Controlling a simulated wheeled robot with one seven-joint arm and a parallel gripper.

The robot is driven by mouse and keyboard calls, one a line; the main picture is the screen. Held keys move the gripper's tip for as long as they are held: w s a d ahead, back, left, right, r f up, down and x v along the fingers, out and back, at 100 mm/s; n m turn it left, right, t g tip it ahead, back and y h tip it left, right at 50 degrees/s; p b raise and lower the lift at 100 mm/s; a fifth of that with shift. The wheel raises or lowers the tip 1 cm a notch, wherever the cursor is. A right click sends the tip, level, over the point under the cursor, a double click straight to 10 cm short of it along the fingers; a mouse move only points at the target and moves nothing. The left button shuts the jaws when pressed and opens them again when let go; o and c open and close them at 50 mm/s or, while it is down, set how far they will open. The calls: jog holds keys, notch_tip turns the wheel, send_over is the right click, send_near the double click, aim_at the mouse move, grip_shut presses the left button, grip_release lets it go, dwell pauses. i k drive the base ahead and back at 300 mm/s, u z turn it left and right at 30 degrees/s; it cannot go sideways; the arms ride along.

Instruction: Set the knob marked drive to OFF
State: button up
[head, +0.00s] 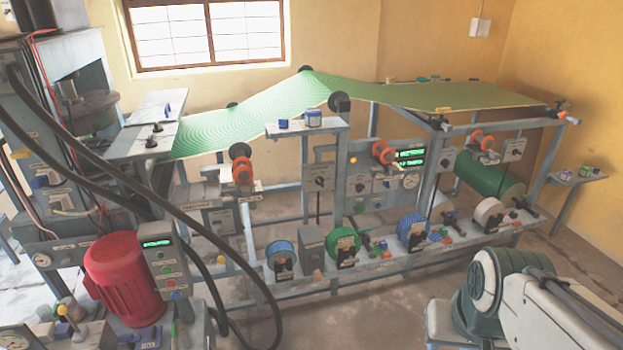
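Several grey boxes with black rotary knobs sit along the machine frame in the head view. One knob box (319,178) is left of the centre panel. Another knob (361,187) is just right of it, and more knob boxes are at right of centre (447,156) and at the far right (515,149). The labels are too small to read, so I cannot tell which knob is marked drive or how it is set. My arm shows at the lower right, but my gripper is out of view.
A green patterned web (270,108) runs over the top of the frame. Coloured spools (343,243) line the lower rail (395,265). A red motor (124,280) and thick black hoses (190,215) stand at left. Bare floor (365,315) lies in front of the rail.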

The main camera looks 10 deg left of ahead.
aim_at(360, 188)
jog(key=u, duration=0.25)
jog(key=i, duration=1.4)
jog(key=z, duration=0.5)
